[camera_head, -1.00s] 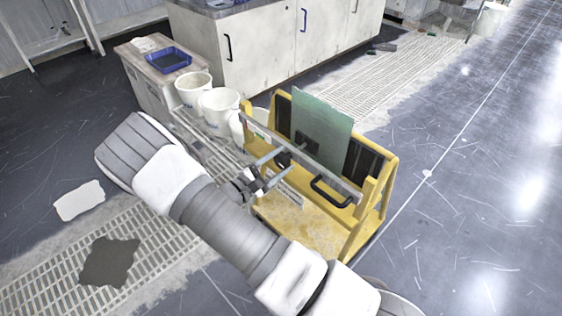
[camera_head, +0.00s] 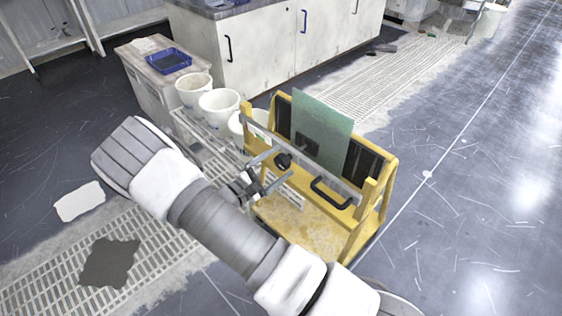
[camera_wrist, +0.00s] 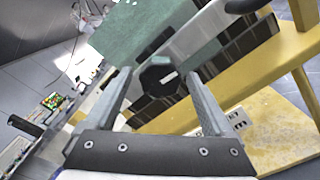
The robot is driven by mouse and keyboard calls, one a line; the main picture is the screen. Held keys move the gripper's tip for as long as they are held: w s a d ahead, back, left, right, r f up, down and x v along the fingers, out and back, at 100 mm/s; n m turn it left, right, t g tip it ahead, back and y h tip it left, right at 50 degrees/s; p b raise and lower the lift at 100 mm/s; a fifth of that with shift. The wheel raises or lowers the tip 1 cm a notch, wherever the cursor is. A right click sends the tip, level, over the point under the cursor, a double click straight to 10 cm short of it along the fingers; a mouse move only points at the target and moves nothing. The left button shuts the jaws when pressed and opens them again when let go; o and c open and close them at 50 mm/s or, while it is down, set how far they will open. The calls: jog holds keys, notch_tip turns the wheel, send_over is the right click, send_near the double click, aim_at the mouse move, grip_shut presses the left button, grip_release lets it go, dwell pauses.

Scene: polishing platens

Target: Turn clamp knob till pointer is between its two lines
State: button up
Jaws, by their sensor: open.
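The clamp knob (camera_head: 283,160) is a small black knob on the grey bar across the yellow stand (camera_head: 376,211). In the wrist view the knob (camera_wrist: 158,74) is black, with a pale mark on its face, and shows between my fingers. My gripper (camera_head: 266,172) is open, and its fingers point at the knob from the front. In the wrist view my gripper (camera_wrist: 160,82) has one finger to each side of the knob. I cannot tell how far it is from the knob, but it does not grip it. The pointer's two lines cannot be made out.
A green plate (camera_head: 321,128) stands upright in the stand behind the bar. A black handle (camera_head: 331,193) sticks out right of the knob. White buckets (camera_head: 218,103) stand behind and left of the stand. Open floor lies to the right.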

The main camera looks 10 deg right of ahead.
jog(key=p+v, duration=0.2)
jog(key=v, duration=1.4)
jog(key=shift+a+p, duration=0.15)
jog(key=shift+p, duration=0.15)
jog(key=shift+s, duration=0.1)
jog(key=s+d+r+m+g+y, duration=0.3)
jog(key=d+r+m+g, duration=0.15)
jog(key=r, duration=0.25)
jog(key=s+d+r+m+g+y, duration=0.2)
jog(key=d+r+m+g+y, duration=0.3)
jog(key=r, duration=0.3)
jog(key=s+d+r+m+t+y, duration=0.2)
jog(key=s+r+t+y, duration=0.15)
jog(key=s+r, duration=0.3)
jog(key=s+d+r+m+t+y, duration=0.2)
jog(key=s+d+r+m+y, duration=0.15)
jog(key=s+r, duration=0.3)
notch_tip(320, 180, up, 20)
jog(key=p, duration=1.9)
jog(key=shift+w+a+n+t+y, duration=0.3)
jog(key=shift+w+a, duration=0.05)
jog(key=shift+a, duration=0.05)
jog(key=shift+f, duration=0.1)
